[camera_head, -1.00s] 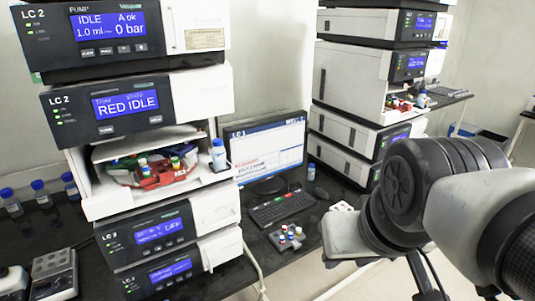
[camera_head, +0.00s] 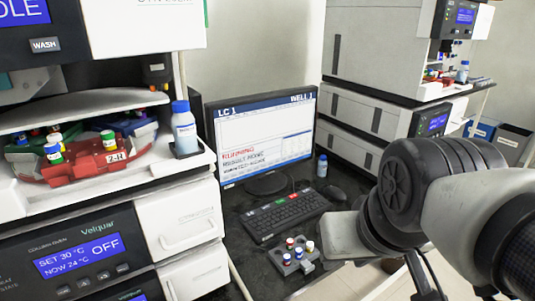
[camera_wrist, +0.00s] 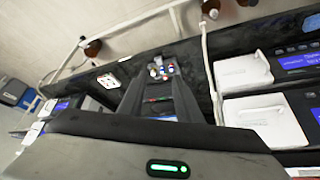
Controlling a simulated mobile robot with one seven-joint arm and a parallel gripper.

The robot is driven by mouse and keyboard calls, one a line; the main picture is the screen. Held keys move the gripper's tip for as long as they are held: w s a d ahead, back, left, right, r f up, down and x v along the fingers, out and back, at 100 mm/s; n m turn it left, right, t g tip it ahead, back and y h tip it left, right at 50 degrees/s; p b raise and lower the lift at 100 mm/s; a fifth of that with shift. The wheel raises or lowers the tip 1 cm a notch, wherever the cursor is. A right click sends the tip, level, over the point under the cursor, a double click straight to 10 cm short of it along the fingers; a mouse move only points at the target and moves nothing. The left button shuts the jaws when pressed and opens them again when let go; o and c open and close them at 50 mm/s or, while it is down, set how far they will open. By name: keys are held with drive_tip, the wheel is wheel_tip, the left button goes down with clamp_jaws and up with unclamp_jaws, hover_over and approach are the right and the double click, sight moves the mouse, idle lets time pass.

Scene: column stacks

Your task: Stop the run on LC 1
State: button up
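The monitor (camera_head: 262,137) headed "LC 1" and "WELL 1" stands on the dark bench. Its screen shows a red line, seemingly "RUNNING", with smaller text too blurred to read. A black keyboard (camera_head: 287,216) with a green and a red key lies in front of it, with a mouse (camera_head: 338,194) to its right. In the wrist view, my gripper (camera_wrist: 157,80) shows two dark fingers apart with nothing held between them. The fingers are hidden in the head view, where my arm fills the right side, right of the keyboard.
A vial block (camera_head: 292,258) stands in front of the keyboard. The left instrument stack (camera_head: 120,235) carries a red vial tray (camera_head: 95,163) and a blue-capped bottle (camera_head: 184,130). Another stack (camera_head: 370,125) stands at the right, with a small bottle (camera_head: 322,166) beside the monitor.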

drive_tip(key=shift+c, duration=0.2)
clamp_jaws()
idle(1.5)
